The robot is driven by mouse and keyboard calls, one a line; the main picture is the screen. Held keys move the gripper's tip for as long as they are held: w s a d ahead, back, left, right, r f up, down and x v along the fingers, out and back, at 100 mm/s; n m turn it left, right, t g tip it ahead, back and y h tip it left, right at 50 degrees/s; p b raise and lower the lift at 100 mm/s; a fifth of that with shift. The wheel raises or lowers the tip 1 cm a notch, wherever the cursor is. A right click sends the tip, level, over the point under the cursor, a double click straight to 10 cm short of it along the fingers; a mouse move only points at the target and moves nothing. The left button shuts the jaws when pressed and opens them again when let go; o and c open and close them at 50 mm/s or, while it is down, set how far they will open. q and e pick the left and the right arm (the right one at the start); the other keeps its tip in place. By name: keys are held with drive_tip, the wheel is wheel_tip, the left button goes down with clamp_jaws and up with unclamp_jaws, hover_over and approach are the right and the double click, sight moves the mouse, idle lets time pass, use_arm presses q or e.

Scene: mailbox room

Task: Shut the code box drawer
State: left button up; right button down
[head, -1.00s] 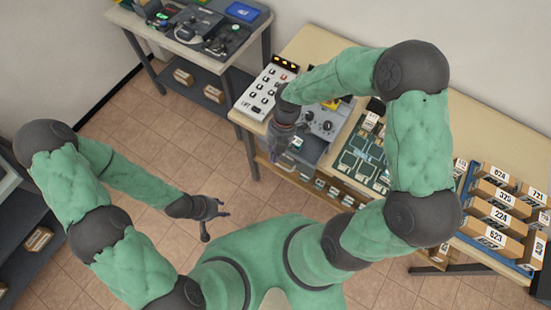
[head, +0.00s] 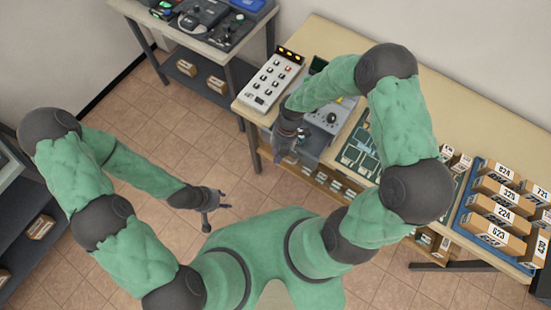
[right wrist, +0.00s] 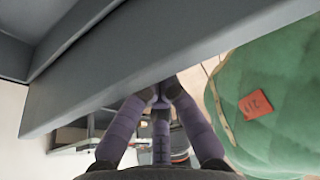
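The code box appears to be the grey box with knobs (head: 335,112) at the near edge of the long table, partly behind my right arm. Its grey drawer (head: 314,143) sticks out past the table edge. In the right wrist view a large grey panel (right wrist: 150,60), seemingly the drawer, crosses above the fingers. My right gripper (head: 287,156) is at the drawer's left front; its purple fingers (right wrist: 160,92) are drawn together with nothing seen between them. Contact with the panel cannot be told. My left gripper (head: 213,203) hangs empty over the floor, its fingers apart.
A white switch panel (head: 270,80) stands left of the grey box. Green circuit boards (head: 360,150) lie to its right, then a blue tray (head: 463,213) with numbered cartons. A side table (head: 215,50) stands at the back left. The floor between is clear.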

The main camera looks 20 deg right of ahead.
drive_tip(key=w+d+b, duration=0.1)
drive_tip(key=w+d, duration=0.1)
drive_tip(key=d, duration=0.1)
drive_tip(key=w+d+b, duration=0.1)
drive_tip(key=w+d, duration=0.1)
drive_tip(key=d, duration=0.1)
drive_tip(key=w+d+b, duration=0.1)
drive_tip(key=w+d, duration=0.2)
drive_tip(key=shift+f, duration=0.1)
drive_tip(key=shift+d, duration=0.1)
